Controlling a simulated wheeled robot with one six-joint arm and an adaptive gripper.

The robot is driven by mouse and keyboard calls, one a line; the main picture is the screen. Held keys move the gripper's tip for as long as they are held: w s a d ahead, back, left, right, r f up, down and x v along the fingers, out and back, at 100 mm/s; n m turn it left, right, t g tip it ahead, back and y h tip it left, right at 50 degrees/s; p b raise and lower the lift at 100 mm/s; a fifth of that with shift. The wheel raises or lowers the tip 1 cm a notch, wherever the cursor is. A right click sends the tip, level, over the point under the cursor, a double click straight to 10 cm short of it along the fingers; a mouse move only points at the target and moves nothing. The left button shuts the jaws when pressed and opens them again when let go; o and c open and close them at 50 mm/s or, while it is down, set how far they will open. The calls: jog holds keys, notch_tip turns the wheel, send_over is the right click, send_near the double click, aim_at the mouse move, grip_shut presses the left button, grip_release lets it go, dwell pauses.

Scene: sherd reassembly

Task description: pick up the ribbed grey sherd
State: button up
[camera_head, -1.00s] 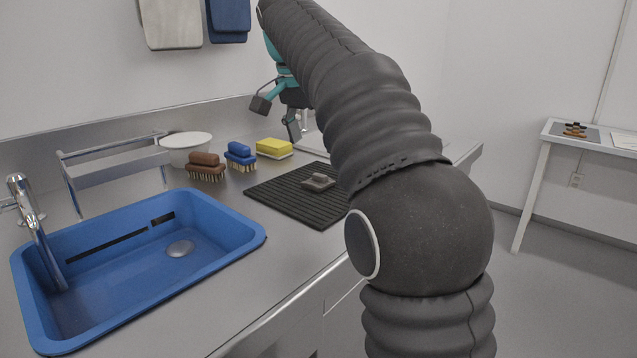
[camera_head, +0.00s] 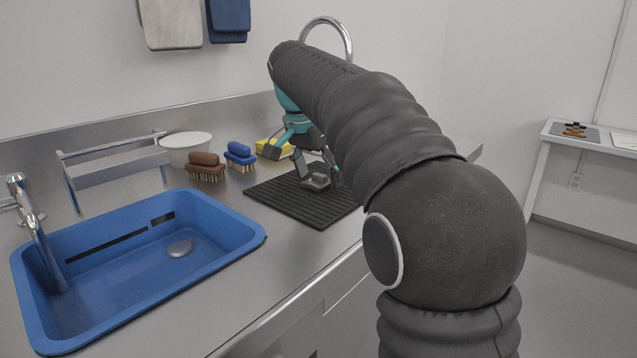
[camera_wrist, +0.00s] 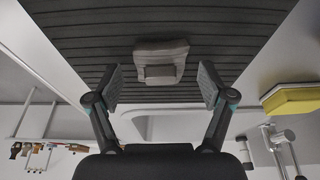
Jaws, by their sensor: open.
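The ribbed grey sherd (camera_wrist: 161,56) lies on the dark ribbed mat (camera_wrist: 70,49). In the head view the sherd (camera_head: 316,182) is on the mat (camera_head: 290,208), partly hidden by the fingers. My gripper (camera_head: 319,176) is low over the mat with its fingers about the sherd. In the wrist view my gripper (camera_wrist: 160,85) is open, one finger to each side of the sherd and a visible gap on both sides. The sherd sits a little above the line of the fingertips in that picture. Nothing is held.
A yellow sponge (camera_head: 270,146), a blue brush (camera_head: 240,156) and a brown brush (camera_head: 206,166) stand behind and left of the mat. A white bowl (camera_head: 186,146) and a metal rack (camera_head: 115,165) are further left. A blue basin (camera_head: 150,262) is in front left.

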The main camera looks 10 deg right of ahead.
jog(key=shift+c, duration=0.3)
jog(key=c, duration=1.2)
jog(key=shift+r, duration=0.55)
jog(key=r, duration=0.2)
jog(key=d+r, duration=0.1)
jog(key=shift+d+r, duration=0.15)
jog(key=shift+r, duration=0.25)
jog(key=d+r, duration=0.2)
jog(key=d, duration=0.1)
jog(key=s+d+r, duration=0.1)
jog(key=d+r, duration=0.1)
jog(key=d, duration=0.2)
jog(key=s+d+r, duration=0.1)
jog(key=d+r, duration=0.1)
jog(key=d, duration=0.1)
jog(key=shift+d, duration=0.15)
